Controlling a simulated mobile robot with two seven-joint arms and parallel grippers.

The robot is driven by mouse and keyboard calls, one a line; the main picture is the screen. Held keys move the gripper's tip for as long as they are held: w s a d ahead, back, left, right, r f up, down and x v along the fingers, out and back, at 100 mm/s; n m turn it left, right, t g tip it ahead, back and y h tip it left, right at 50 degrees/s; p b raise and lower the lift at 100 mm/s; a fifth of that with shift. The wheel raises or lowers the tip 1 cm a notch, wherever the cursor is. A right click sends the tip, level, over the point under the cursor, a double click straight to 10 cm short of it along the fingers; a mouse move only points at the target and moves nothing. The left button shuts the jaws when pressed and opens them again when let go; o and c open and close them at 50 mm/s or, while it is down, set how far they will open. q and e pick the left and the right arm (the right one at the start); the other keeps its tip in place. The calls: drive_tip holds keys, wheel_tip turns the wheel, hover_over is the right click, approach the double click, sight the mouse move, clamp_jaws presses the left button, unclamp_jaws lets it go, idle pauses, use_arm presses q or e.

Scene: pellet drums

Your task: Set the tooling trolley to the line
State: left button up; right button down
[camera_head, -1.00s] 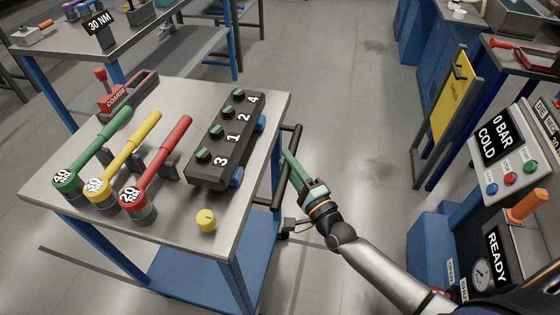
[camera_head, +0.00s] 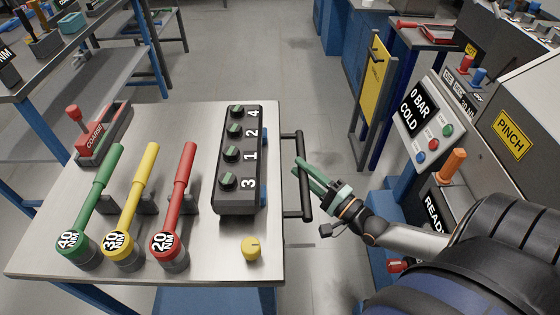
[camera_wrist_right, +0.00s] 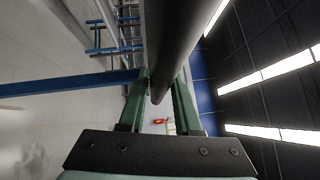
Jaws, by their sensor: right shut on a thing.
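The tooling trolley (camera_head: 70,205) has a grey metal top and blue legs, and it fills the lower left of the head view. A black bar handle (camera_head: 306,190) stands off its right edge. My right gripper (camera_head: 300,172) is at this handle with its green fingers shut on the bar. In the right wrist view the dark bar (camera_wrist_right: 175,45) runs between the two fingers (camera_wrist_right: 160,95). My left gripper is not in view. I cannot make out a clear line on the floor.
On the trolley lie green, yellow and red torque wrenches (camera_head: 172,205), a black numbered block (camera_head: 238,165), a yellow knob (camera_head: 251,248) and a red COARSE lever (camera_head: 100,140). A control panel (camera_head: 425,120) stands at right. A bench (camera_head: 50,60) stands at back left. Floor beyond the trolley is clear.

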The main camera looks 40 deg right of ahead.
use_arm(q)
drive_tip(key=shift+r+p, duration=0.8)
use_arm(e)
drive_tip(key=s+d, duration=0.7)
drive_tip(key=d, duration=0.4)
drive_tip(key=shift+s+d+r, duration=0.15)
drive_tip(key=shift+s+d, duration=0.2)
drive_tip(key=shift+d, duration=0.05)
drive_tip(key=c, duration=0.6)
unclamp_jaws()
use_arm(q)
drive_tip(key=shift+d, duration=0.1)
use_arm(e)
drive_tip(key=shift+s+a, duration=0.1)
